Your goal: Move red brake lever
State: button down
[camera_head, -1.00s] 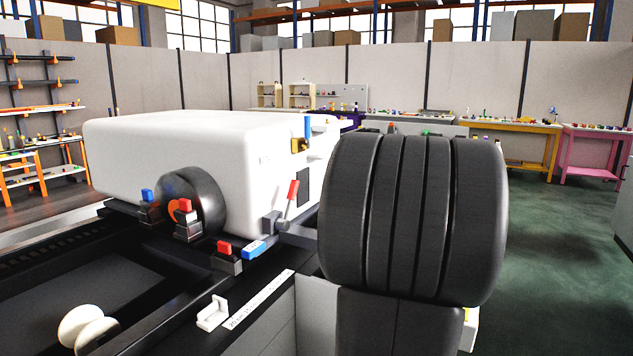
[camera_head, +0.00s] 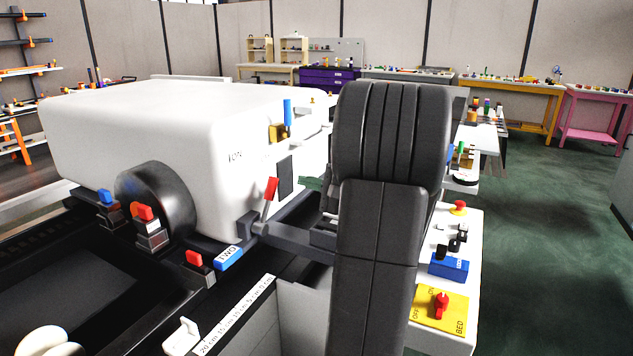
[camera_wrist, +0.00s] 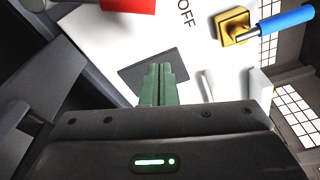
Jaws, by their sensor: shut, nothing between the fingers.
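The red brake lever (camera_head: 270,189) stands slightly tilted on a grey base beside the white machine body (camera_head: 130,120). Its red handle also shows at the top edge of the wrist view (camera_wrist: 130,4). My gripper (camera_head: 308,183) shows as green fingers just right of the red handle, apart from it, partly hidden by my arm. In the wrist view its green fingers (camera_wrist: 157,80) are together and empty, in front of a dark panel on the white face.
A blue lever on a yellow base (camera_head: 278,132) is above the red lever; it also shows in the wrist view (camera_wrist: 287,20). Red and blue clamps (camera_head: 197,262) line the machine's lower edge. A control panel (camera_head: 440,330) with a red knob stands right of my arm.

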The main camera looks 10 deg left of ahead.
aim_at(266, 202)
jog(key=a, duration=0.1)
jog(key=s+a+p, duration=0.1)
jog(key=a, duration=0.1)
jog(key=a+r, duration=0.1)
jog(key=a, duration=0.1)
jog(key=shift+s, duration=0.2)
jog(key=shift+s+b, duration=0.1)
jog(key=shift+b, duration=0.2)
